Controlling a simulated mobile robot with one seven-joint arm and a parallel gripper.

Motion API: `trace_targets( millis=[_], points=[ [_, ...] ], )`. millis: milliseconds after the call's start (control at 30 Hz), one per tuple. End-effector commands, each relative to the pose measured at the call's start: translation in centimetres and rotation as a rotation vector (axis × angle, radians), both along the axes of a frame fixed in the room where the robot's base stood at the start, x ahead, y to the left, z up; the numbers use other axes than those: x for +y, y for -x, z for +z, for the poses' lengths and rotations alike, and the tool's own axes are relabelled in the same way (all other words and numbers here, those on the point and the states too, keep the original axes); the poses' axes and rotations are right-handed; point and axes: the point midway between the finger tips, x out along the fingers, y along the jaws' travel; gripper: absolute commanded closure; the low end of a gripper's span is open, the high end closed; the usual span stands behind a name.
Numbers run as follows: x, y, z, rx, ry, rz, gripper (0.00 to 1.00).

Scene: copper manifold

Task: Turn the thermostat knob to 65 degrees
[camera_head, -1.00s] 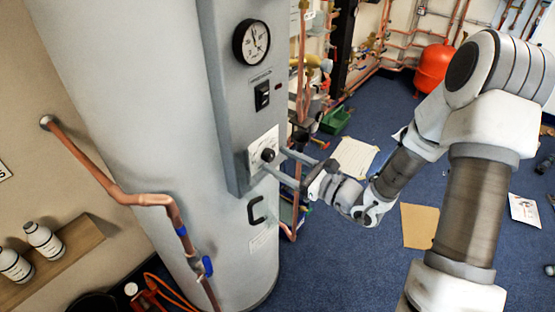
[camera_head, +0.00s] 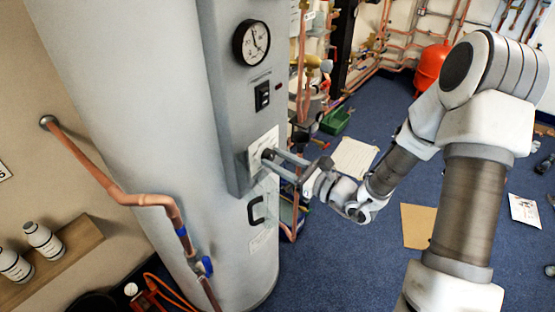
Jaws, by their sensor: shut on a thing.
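The black thermostat knob (camera_head: 267,154) sits on a white dial plate (camera_head: 264,142) on the grey control panel of the large cylinder. My gripper (camera_head: 273,157) reaches in from the right and is shut on the knob, its two long fingers on either side of it. The fingers and hand cover part of the plate. The scale marks and the knob's pointer are too small to read, so I cannot tell its setting.
Above the knob are a black switch (camera_head: 262,96) and a round gauge (camera_head: 251,42). Copper pipes and a green tray (camera_head: 335,121) stand behind to the right. Blue floor is partly open at right.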

Motion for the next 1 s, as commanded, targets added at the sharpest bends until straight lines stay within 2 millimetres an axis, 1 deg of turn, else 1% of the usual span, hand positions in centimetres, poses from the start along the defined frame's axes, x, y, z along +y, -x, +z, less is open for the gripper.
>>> trace_targets(
  millis=[167, 367, 567, 1000],
  points=[
    [-0.03, 0.01, 0.09, 0.018, -0.013, 0.0, 1.0],
    [-0.06, 0.01, 0.26, 0.086, -0.066, -0.001, 1.0],
    [-0.04, 0.01, 0.42, 0.209, -0.162, -0.001, 1.0],
    [-0.08, 0.0, 0.45, 0.539, -0.421, -0.002, 1.0]
  ],
)
